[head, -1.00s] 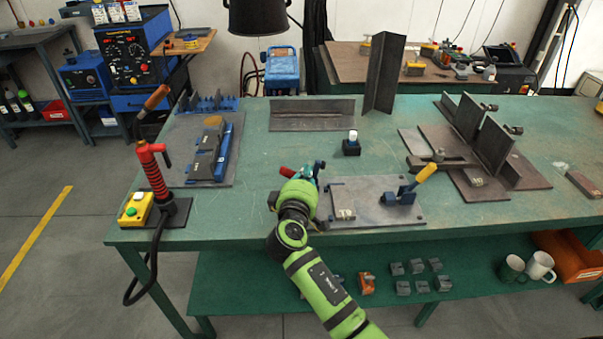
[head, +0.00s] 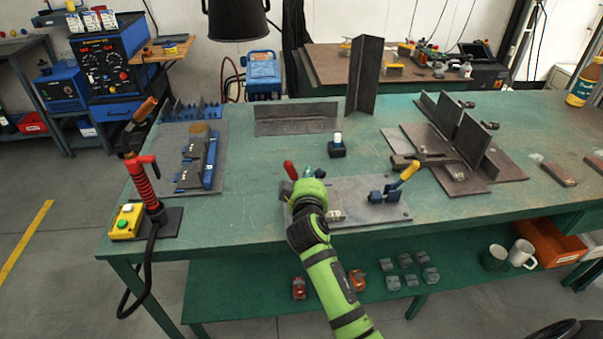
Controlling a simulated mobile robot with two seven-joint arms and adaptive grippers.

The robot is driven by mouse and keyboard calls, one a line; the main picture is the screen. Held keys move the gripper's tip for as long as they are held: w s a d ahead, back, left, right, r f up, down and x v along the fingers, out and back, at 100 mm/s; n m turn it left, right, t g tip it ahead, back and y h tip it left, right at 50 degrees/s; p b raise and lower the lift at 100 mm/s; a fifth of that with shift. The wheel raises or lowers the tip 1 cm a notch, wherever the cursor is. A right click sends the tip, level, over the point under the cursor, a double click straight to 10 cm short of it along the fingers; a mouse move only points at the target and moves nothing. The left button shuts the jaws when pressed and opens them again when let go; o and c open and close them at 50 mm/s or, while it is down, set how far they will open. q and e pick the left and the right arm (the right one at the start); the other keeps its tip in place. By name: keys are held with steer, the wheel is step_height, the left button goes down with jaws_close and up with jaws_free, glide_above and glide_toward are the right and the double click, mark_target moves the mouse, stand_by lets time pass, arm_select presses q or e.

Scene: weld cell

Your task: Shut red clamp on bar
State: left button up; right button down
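The red clamp's handle (head: 290,170) shows at the left end of a grey fixture plate (head: 358,187) near the table's front edge. The handle leans up and to the left. My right gripper (head: 309,175) is at this clamp, just right of the red handle. My green wrist hides the clamp's base and most of the fingers, so I cannot tell whether they are open or touch the handle. I cannot make out the bar. A second clamp with a yellow handle (head: 410,170) stands at the plate's right end. My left gripper is not in view.
A small dark block with a white top (head: 337,146) stands behind the plate. Steel plates with uprights (head: 470,140) are to the right. A red-handled torch (head: 145,185) stands at the left.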

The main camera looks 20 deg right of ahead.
mark_target(331, 203)
steer(key=m, duration=0.1)
steer(key=d+m+y+p, duration=0.1)
steer(key=d+f+m, duration=0.1)
steer(key=shift+s+m+p, duration=0.3)
steer(key=shift+p, duration=0.1)
steer(key=shift+s+d+f+m+y+p, duration=0.1)
steer(key=shift+d+f+m+y+p, duration=0.2)
steer(key=shift+m, duration=0.3)
steer(key=shift+s+d+f+m+y+p, duration=0.1)
steer(key=shift+d+f+m+y+p, duration=0.15)
steer(key=shift+f+m+y, duration=0.25)
steer(key=shift+r, duration=0.15)
